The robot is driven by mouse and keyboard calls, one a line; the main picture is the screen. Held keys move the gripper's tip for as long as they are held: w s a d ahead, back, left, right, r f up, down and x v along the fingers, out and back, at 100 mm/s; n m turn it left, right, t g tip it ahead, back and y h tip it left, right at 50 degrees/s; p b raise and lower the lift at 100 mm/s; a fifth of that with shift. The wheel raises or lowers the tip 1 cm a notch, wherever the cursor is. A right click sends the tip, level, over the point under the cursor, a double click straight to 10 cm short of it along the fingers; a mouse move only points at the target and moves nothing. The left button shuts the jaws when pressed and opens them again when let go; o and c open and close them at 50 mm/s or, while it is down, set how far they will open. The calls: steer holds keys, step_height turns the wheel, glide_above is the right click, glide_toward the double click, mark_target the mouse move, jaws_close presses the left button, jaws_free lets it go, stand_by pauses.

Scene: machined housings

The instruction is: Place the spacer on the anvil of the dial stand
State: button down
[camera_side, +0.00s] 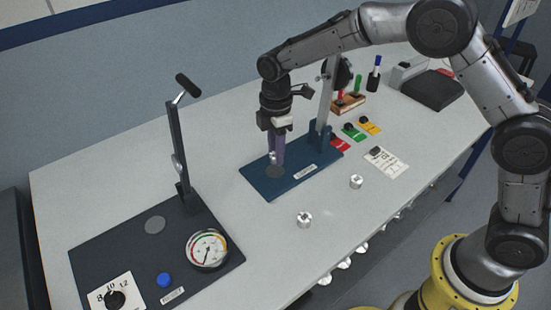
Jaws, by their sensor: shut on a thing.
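My gripper (275,156) points down over the blue base of the dial stand (295,178). It is shut on a small silver spacer (273,157), which the fingers partly hide. The spacer is just above or at the grey round anvil (275,172) on the base; I cannot tell whether they touch. The stand's upright column (325,100) rises behind and to the right of my gripper. A dark round part, perhaps the dial (343,74), shows near its top, partly behind my arm.
Two silver machined parts (304,220) stand on the bench in front of the stand. A dark lever fixture with a gauge (208,249) is at the left. Coloured cards (370,126) and a printed sheet (387,162) lie at the right. Bench space between the fixtures is clear.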

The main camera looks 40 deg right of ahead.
steer(key=shift+w+f, duration=0.1)
steer(key=shift+f, duration=1.5)
steer(key=shift+f, duration=0.1)
steer(key=c, duration=0.5)
jaws_free()
steer(key=shift+c, duration=0.2)
step_height(320, 180, up, 12)
